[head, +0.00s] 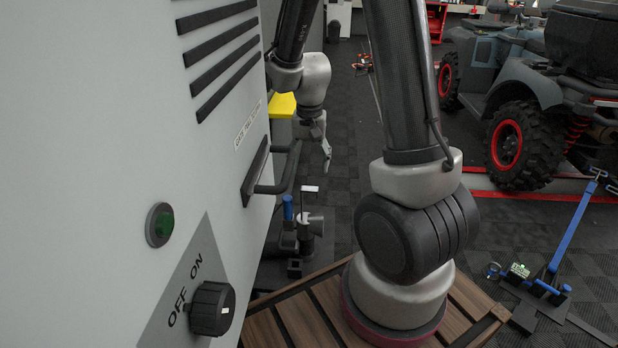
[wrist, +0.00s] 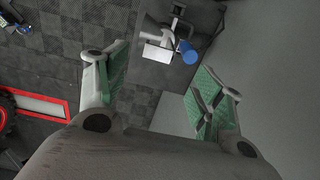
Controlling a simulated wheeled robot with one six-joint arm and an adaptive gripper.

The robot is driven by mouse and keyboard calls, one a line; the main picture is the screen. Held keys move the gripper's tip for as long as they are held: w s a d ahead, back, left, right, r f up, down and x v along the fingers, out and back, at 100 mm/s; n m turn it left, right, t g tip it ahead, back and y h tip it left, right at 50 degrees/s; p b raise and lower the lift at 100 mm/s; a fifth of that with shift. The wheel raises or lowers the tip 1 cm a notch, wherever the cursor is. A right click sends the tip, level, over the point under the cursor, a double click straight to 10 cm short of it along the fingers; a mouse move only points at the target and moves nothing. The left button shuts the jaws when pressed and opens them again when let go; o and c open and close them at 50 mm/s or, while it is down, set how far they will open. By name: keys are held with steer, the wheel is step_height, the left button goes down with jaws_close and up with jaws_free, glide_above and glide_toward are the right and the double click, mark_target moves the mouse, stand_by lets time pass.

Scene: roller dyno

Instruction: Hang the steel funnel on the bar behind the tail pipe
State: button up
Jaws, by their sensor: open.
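A small grey cone-shaped thing, probably the steel funnel (head: 314,224), is on a dark stand low behind the cabinet in the head view. In the wrist view the funnel (wrist: 158,31) shows near the top, beside a white tag and a blue cylinder. My gripper (head: 326,148) hangs in the air above it, pointing down. In the wrist view my gripper (wrist: 160,70) has its green-padded fingers wide apart with nothing between them. The tail pipe (head: 604,134) seems to be at the rear of the vehicle at right, partly cut off. I cannot make out the bar.
A grey cabinet (head: 100,120) with a handle (head: 268,180), green lamp and knob stands close at left. A blue-capped cylinder (head: 288,207) stands beside the funnel. The quad vehicle (head: 525,90) is at right, with a blue-armed stand (head: 572,235) before it. Dark floor between is mostly clear.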

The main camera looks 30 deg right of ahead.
steer(key=s+r+n+t, duration=0.1)
steer(key=s+r, duration=0.2)
steer(key=r, duration=0.4)
steer(key=s+r+n+t, duration=0.1)
steer(key=s+r+n, duration=0.1)
steer(key=s+r, duration=0.35)
steer(key=s+d+r+n+t, duration=0.1)
steer(key=s+r+n+t, duration=0.1)
steer(key=s+r, duration=0.7)
steer(key=shift+s+d+n, duration=0.15)
steer(key=shift+s+n, duration=0.75)
steer(key=shift+s, duration=0.15)
